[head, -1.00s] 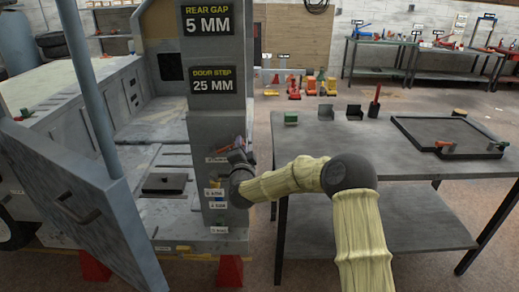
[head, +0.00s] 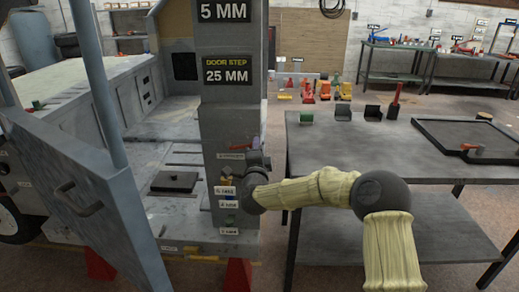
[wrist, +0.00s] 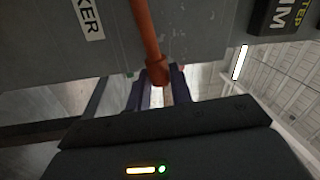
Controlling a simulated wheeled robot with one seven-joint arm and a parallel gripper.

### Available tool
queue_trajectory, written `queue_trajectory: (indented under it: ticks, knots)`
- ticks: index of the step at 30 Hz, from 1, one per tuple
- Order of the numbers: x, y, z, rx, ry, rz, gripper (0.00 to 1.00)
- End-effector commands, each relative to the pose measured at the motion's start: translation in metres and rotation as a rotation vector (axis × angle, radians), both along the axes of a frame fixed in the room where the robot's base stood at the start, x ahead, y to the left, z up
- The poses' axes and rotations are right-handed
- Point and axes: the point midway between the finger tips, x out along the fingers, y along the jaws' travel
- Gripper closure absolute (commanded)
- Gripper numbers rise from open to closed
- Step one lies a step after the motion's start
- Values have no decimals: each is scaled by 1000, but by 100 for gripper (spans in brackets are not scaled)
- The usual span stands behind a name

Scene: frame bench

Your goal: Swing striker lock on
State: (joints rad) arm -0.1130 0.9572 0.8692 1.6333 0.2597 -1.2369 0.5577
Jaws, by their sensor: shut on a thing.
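The striker lock shows in the wrist view as an orange-red lever (wrist: 147,35) with a thicker knob at its end. It stands on the grey post beside a label that reads "KER". My gripper (wrist: 158,88) is shut on the knob end, with one dark finger on either side of it. My own wrist mostly hides the fingers and lever there.
A blue-grey door panel (head: 75,195) with a handle hangs open at the left. A dark table (head: 350,150) with a tray (head: 455,138) and small blocks stands at the right, close to my arm. Several labelled small parts (head: 228,205) sit lower on the post.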

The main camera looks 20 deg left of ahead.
Motion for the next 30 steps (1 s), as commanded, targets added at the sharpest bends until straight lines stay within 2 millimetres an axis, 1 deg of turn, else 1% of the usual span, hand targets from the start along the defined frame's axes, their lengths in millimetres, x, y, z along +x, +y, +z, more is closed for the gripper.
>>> queue_trajectory:
  ticks: [5,6,8,9,20,23,26,30]
  knots:
    - [0,-1,-3,2,8,-1,100]
    - [0,-1,-3,2,8,-1,73]
    - [0,-1,-3,2,7,-2,61]
    - [0,-1,-3,2,7,-2,57]
    - [-2,-2,-3,0,5,-1,57]
    - [-9,-3,-4,0,5,0,57]
    - [-20,-6,-6,-1,5,1,57]
    - [-41,-11,-9,-2,5,2,57]
